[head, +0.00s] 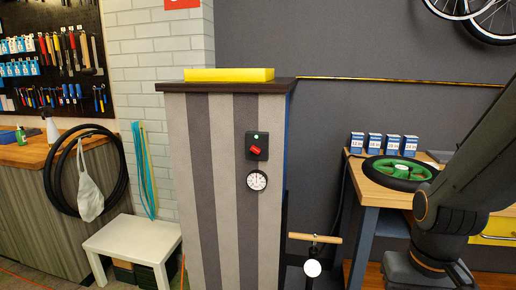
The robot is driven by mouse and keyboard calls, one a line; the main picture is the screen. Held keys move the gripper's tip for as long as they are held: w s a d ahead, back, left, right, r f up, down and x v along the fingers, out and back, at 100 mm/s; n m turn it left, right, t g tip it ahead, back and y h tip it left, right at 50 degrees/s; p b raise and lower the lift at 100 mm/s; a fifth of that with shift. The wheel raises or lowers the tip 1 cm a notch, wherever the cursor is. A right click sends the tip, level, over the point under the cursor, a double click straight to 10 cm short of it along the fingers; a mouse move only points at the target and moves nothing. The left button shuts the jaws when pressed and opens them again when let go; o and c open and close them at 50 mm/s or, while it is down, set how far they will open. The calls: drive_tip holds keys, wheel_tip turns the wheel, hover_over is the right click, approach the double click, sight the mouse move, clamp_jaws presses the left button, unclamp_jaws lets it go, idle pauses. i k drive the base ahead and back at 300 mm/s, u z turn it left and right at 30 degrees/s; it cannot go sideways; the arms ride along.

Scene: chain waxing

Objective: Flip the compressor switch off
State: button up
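The red switch lever (255,150) sits on a small black plate (262,138) on the front of a striped grey cabinet (226,220). The lever is tilted slightly, its right end a little higher. A small green light (256,136) glows on the plate above the lever. A round white gauge (257,181) is mounted just below the plate. My arm shows at the right edge, well to the right of the switch, but my gripper is out of view. Nothing covers the switch.
A yellow block (229,74) lies on the cabinet top. A floor pump (313,267) stands right of the cabinet. A white stool (133,238) stands left.

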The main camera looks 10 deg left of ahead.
sight(253, 148)
drive_tip(key=u, duration=1.3)
drive_tip(key=i, duration=0.95)
drive_tip(key=z, duration=1.75)
